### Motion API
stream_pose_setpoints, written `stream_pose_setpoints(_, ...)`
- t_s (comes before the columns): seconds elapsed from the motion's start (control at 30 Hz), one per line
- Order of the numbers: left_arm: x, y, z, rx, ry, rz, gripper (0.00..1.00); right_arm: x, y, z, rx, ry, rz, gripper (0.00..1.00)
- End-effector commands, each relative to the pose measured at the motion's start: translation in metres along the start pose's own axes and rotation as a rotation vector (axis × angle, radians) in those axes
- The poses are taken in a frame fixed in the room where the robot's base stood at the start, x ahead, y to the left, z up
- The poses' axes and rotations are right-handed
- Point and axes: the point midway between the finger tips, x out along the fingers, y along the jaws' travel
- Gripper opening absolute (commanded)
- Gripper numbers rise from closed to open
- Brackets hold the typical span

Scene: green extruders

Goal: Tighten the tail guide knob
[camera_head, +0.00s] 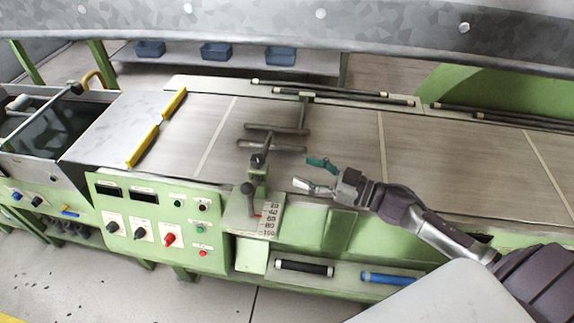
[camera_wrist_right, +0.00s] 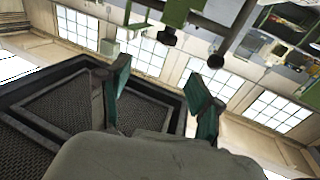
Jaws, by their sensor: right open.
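A guide assembly stands at the front edge of the machine bed, on a green post beside a printed scale (camera_head: 269,218). It has a dark round knob on a short stem (camera_head: 248,188) and another dark knob-like clamp (camera_head: 258,161) higher up, under grey guide bars (camera_head: 274,138). I cannot tell which one is the tail guide knob. My right gripper (camera_head: 306,173) is open and empty, to the right of both and apart from them. Its teal-padded fingers show in the wrist view (camera_wrist_right: 160,88), with dark knob-like parts (camera_wrist_right: 216,60) beyond them. My left gripper is not seen.
A green control panel (camera_head: 155,232) with several knobs and buttons stands left of the assembly. Black (camera_head: 304,267) and blue (camera_head: 388,278) rollers lie on a low shelf below. The bed (camera_head: 345,140) right of the guide bars is mostly clear.

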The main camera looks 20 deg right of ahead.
Motion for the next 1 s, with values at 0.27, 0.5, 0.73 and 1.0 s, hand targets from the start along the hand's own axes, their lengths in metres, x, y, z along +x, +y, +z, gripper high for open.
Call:
stream_pose_setpoints(0.27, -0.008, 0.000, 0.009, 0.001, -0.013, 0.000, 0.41, 0.022, -0.005, 0.004, 0.019, -0.024, -0.039, 0.65)
stream_pose_setpoints(0.5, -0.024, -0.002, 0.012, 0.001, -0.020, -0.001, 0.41, 0.074, -0.006, 0.004, 0.019, -0.023, -0.036, 0.65)
stream_pose_setpoints(0.73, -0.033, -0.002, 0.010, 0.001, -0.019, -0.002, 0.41, 0.115, -0.008, 0.006, 0.019, -0.024, -0.036, 0.65)
stream_pose_setpoints(1.0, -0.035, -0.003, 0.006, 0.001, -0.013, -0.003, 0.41, 0.135, -0.009, 0.009, 0.018, -0.026, -0.036, 0.65)
